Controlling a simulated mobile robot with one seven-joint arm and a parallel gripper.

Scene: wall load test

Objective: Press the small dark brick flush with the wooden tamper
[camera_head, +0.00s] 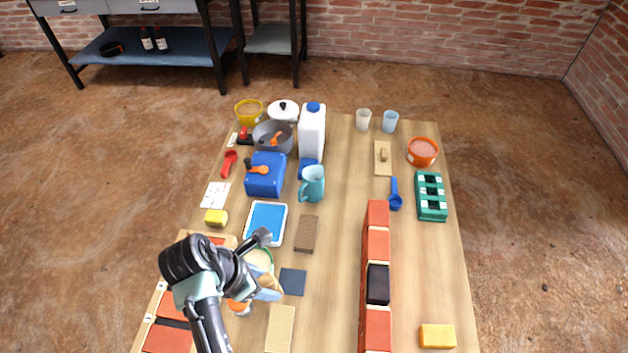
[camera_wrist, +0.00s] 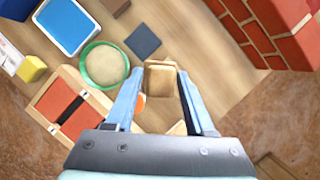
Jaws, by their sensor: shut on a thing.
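A low wall of red bricks (camera_head: 376,245) runs along the right part of the table. The small dark brick (camera_head: 378,284) sits in this wall between red bricks; I cannot tell how far it sticks out. My gripper (camera_head: 266,288) is left of the wall, above the table. In the wrist view my gripper (camera_wrist: 160,76) is shut on a pale wooden block, which looks like the wooden tamper (camera_wrist: 160,80). The wall (camera_wrist: 262,25) shows at the upper right there, apart from the tamper. The dark brick is not clearly visible in that view.
A green-rimmed bowl (camera_wrist: 104,66) and a wooden crate with red bricks (camera_wrist: 64,104) are close to my gripper. A dark square (camera_head: 292,281) lies between gripper and wall. A yellow sponge (camera_head: 437,335) lies right of the wall.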

